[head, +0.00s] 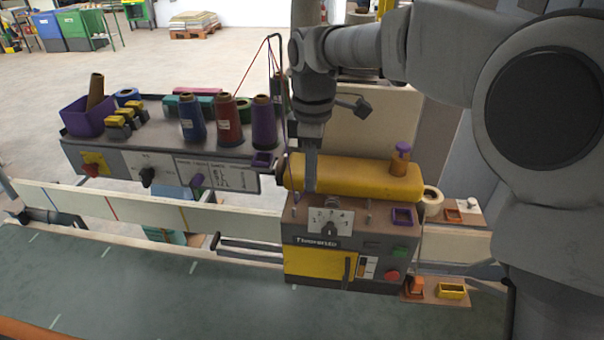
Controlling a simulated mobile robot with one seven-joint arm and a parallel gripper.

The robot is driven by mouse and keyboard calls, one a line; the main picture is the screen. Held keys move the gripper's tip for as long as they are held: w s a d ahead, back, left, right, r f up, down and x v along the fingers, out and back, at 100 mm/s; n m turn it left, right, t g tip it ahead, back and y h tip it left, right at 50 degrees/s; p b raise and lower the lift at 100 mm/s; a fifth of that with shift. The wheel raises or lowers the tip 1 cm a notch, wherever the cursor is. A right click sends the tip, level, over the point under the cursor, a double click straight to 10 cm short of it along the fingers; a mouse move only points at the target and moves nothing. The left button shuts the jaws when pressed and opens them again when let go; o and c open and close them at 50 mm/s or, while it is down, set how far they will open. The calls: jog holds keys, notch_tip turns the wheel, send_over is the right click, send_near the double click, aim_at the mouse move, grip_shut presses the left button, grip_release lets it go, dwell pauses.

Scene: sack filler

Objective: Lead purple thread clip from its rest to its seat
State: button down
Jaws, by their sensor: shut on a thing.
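My gripper (311,188) points down at the left end of the machine head's yellow cylinder (350,176), above the dial plate. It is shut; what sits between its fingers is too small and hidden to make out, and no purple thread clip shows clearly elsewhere. One purple square frame (263,159) is at the right edge of the grey shelf, left of my gripper. Another purple square frame (402,216) is on the machine's top, right of my gripper. Both frames look empty. I cannot tell which is the rest and which the seat.
Blue (191,118), red (229,120) and purple (264,122) thread cones stand on the shelf by a thin thread guide (281,62). A purple knob (402,151) tops the yellow cylinder. Small pegs flank the dial (329,228). Orange and yellow frames (452,291) lie at lower right.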

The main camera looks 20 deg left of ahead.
jog(key=shift+w+d+b, duration=0.5)
jog(key=shift+d+b, duration=0.25)
jog(key=shift+d, duration=1.15)
jog(key=shift+w+d+b, duration=0.45)
jog(key=shift+d+b, duration=0.25)
jog(key=shift+d, duration=1.25)
jog(key=shift+w+d+b, duration=0.5)
jog(key=shift+d+b, duration=0.25)
jog(key=shift+d, duration=1.15)
jog(key=shift+f+b, duration=1.4)
jog(key=shift+f, duration=1)
jog(key=shift+d+f, duration=0.1)
